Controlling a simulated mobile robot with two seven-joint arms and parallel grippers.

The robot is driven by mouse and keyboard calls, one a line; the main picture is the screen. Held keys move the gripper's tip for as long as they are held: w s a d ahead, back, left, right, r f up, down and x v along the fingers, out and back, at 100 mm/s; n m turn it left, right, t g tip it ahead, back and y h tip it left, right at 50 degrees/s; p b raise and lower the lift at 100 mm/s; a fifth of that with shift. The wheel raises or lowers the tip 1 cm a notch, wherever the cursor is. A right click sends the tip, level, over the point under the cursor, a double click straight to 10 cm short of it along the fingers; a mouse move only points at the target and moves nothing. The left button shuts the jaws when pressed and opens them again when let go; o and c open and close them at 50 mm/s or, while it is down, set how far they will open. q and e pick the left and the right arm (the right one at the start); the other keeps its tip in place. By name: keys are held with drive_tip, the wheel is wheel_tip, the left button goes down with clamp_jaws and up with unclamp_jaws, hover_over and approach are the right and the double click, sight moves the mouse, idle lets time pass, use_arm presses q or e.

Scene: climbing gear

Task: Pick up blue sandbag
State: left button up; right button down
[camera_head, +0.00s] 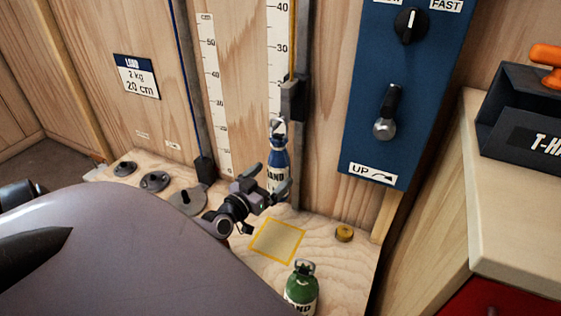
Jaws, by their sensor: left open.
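The blue sandbag (278,157) is a small blue and white bag with a "SAND" label and a grey loop on top. It appears upright near the wooden back panel, below the right-hand scale. My left gripper (270,178) is open in front of the bag, its fingers overlapping the bag's lower part. I cannot tell whether the fingers touch it. Part of the bag's label and its base are hidden by the gripper. My right gripper cannot be made out.
A green sandbag (301,289) stands at the front. A yellow-outlined square (277,240) and a small brass weight (344,233) are on the wooden board. Grey discs (155,181) lie left. A blue control panel (400,95) and a dark box (518,125) are to the right.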

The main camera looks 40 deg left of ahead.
sight(283, 163)
use_arm(q)
drive_tip(key=shift+w+a+r+b, duration=0.15)
drive_tip(key=shift+w+b, duration=0.3)
drive_tip(key=shift+w, duration=0.95)
drive_tip(key=shift+w+r+b, duration=0.15)
drive_tip(key=shift+w+b, duration=0.3)
drive_tip(key=shift+w, duration=0.95)
drive_tip(key=shift+c, duration=0.3)
drive_tip(key=c, duration=1.5)
drive_tip(key=shift+r, duration=0.2)
clamp_jaws()
drive_tip(key=shift+r, duration=0.15)
